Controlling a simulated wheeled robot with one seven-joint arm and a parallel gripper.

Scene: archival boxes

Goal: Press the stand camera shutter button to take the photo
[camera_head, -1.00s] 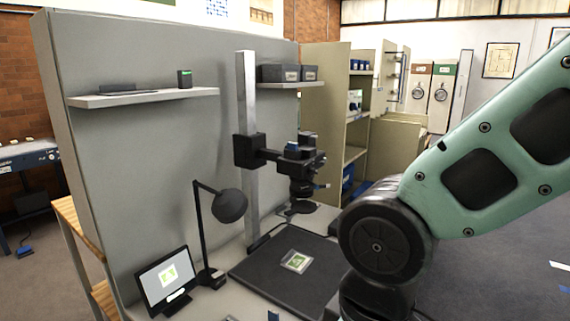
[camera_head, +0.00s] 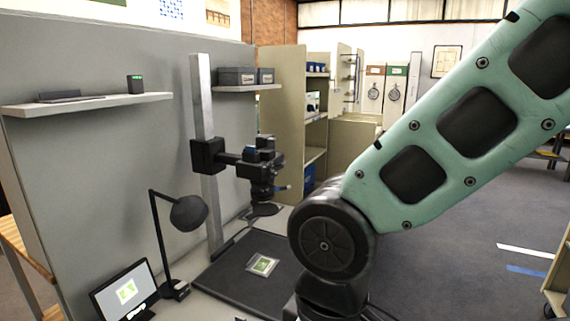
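The stand camera (camera_head: 262,172) is a black body with a lens pointing down, held on a black arm from a tall grey column (camera_head: 204,100). A small blue part shows on its top and another blue-tipped part at its right side; I cannot tell which is the shutter button. Below it a small card with a green picture (camera_head: 262,265) lies on the black baseboard (camera_head: 232,290). My arm crosses the right side of the view, in front of and to the right of the stand. My gripper is out of view.
A black desk lamp (camera_head: 188,213) and a monitor (camera_head: 124,294) showing a green picture stand left of the baseboard. Wall shelves (camera_head: 90,104) hold small boxes. Beige shelving (camera_head: 282,110) stands behind the stand. Open grey floor (camera_head: 450,215) lies to the right.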

